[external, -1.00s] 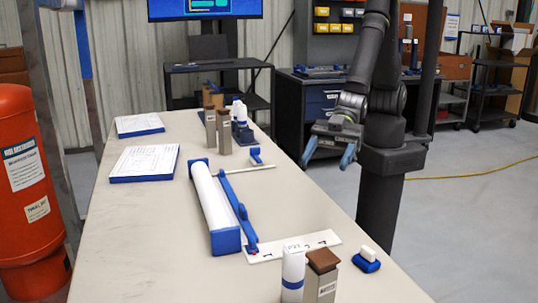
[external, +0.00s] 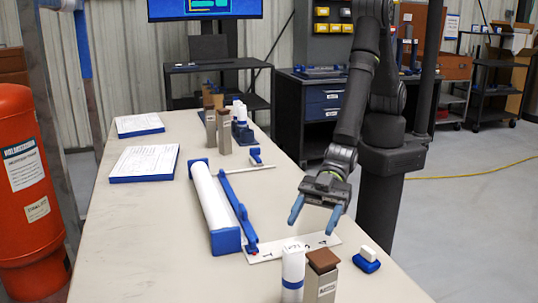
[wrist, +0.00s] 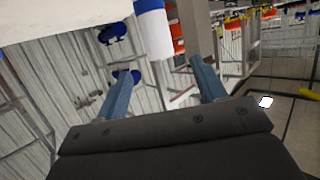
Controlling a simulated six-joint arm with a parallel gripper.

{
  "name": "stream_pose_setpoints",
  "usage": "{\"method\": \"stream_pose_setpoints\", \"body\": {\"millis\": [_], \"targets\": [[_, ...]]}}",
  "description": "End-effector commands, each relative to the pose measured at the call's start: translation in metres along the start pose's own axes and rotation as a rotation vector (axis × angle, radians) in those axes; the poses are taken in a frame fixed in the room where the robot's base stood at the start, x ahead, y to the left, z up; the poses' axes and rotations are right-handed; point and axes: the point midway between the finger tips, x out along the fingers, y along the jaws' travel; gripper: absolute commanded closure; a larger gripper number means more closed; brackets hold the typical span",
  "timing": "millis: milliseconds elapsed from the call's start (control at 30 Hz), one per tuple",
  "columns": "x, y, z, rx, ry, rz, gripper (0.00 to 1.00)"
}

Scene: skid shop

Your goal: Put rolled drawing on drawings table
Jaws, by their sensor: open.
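A short white roll with a blue band (external: 292,272) stands upright at the near end of the long table (external: 130,240); it also shows in the wrist view (wrist: 156,35). A longer white roll (external: 209,203) lies mid-table between blue end pieces. I cannot tell for certain which one is the rolled drawing. My gripper (external: 312,223) is open and empty, above the table's right side, behind the upright roll and apart from it. In the wrist view, the upright roll is beyond and between the open fingers (wrist: 163,90). No separate drawings table is clearly identifiable.
A brown-topped block (external: 322,275) stands close beside the upright roll. A blue-and-white eraser-like piece (external: 366,258) lies to its right. A flat white strip (external: 280,247) lies below my gripper. Two blue-edged paper pads (external: 145,162) (external: 139,124) lie farther back, with bare tabletop around them.

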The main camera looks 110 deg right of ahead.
Motion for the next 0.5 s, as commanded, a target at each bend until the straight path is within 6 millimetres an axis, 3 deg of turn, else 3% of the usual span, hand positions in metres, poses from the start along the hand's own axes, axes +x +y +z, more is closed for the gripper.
{"method": "stream_pose_setpoints", "body": {"millis": [200,500], "targets": [[0.037,0.000,0.000,0.000,0.000,0.000,0.36],[0.060,0.001,-0.002,0.000,0.001,0.000,0.36]]}}
